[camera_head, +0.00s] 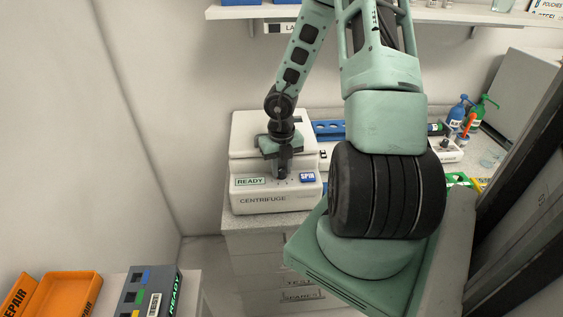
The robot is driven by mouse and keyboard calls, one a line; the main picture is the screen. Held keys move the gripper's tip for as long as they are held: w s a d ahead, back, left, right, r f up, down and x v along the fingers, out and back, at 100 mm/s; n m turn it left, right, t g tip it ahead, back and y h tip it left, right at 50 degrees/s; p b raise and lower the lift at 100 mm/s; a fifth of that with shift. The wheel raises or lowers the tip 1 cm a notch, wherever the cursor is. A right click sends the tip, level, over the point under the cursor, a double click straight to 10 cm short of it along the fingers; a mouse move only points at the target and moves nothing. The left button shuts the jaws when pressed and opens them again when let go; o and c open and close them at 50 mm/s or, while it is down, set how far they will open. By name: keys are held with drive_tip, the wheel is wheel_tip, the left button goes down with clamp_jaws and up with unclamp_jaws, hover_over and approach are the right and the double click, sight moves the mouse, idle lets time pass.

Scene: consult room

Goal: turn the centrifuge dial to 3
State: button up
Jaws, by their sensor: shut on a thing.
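The centrifuge (247,204) is a white box on the counter, left of the middle in the head view. Its front carries a "READY" label (250,181), a blue "SPIN" button (307,177) and the word "CENTRIFUGE". My gripper (284,174) points down at the front panel, between the label and the button. It is shut on the dial, which is mostly hidden behind the fingers. Small marks show around it, but I cannot read the dial's setting.
A blue rack (328,130) stands right of the centrifuge. Blue (457,113) and green (484,108) bottles stand farther right. A wall shelf (255,12) runs above. Orange trays (66,291) and a grey "READY" box (150,291) are at lower left.

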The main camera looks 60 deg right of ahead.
sight(281, 169)
drive_tip(key=o, duration=1)
wheel_tip(281, 169, up, 17)
drive_tip(key=p, duration=0.5)
drive_tip(key=shift+r, duration=0.2)
drive_tip(key=shift+c, duration=0.2)
